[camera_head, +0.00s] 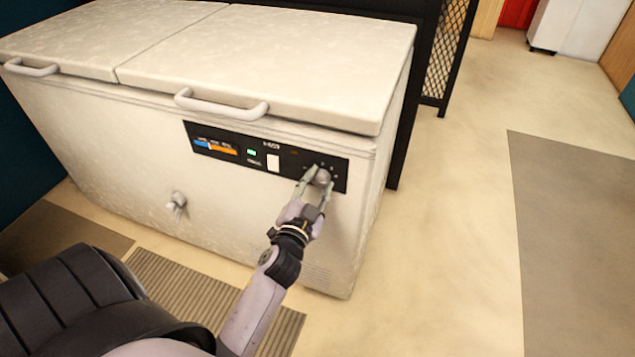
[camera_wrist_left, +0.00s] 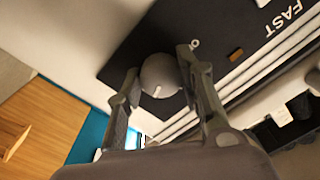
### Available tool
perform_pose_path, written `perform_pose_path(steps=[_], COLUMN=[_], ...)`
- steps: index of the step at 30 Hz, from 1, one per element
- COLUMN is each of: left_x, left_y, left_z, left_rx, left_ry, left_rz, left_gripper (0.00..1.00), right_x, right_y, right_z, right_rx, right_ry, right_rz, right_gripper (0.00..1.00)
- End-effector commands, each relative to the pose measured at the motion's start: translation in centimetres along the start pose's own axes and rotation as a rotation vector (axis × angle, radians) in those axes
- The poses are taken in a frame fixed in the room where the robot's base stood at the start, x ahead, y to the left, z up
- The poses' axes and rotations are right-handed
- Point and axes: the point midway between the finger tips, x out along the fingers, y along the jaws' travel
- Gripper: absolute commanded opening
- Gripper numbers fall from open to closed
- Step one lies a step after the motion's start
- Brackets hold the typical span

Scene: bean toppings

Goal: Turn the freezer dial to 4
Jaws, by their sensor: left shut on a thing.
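The white chest freezer (camera_head: 110,110) stands in front of me with a black control panel (camera_head: 225,148) on its front. The round grey freezer dial (camera_head: 322,176) is at the right end of the panel. My left gripper (camera_head: 318,177) is at the dial, its two fingers on either side of it and shut on it. In the left wrist view the dial (camera_wrist_left: 160,75) sits between the fingertips (camera_wrist_left: 160,72), with a short white mark on its face. The numbers around the dial are too small or hidden to read. My right gripper is not in view.
The panel also has a white switch (camera_head: 273,162), a green light (camera_head: 252,152) and a blue and orange strip. Two lid handles (camera_head: 222,106) stick out above. A drain knob (camera_head: 177,204) juts from the lower front. A ribbed mat (camera_head: 170,285) lies before the freezer. Floor to the right is clear.

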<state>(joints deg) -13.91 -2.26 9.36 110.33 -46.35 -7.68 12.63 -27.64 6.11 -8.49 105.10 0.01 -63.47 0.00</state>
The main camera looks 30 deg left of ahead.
Motion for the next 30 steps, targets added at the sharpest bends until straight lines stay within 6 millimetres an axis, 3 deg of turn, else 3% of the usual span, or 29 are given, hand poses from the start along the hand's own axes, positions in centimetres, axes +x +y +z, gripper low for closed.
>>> perform_pose_path(steps=[10,26,27,30], left_x=[0.1,0.1,0.1,0.1], left_y=[-0.1,-0.1,-0.1,-0.1], left_z=[-0.2,-0.2,-0.2,-0.2], left_rx=[0.153,0.184,0.184,0.184], left_ry=[0.009,0.011,0.011,0.01], left_rz=[-0.001,-0.002,-0.002,-0.002], left_gripper=[0.06,0.06,0.35,0.41], right_x=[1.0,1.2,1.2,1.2], right_y=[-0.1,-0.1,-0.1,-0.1], right_z=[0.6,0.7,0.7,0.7], right_rx=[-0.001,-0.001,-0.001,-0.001], right_ry=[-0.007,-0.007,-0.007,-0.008], right_rz=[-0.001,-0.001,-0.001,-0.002], right_gripper=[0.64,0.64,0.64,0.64])
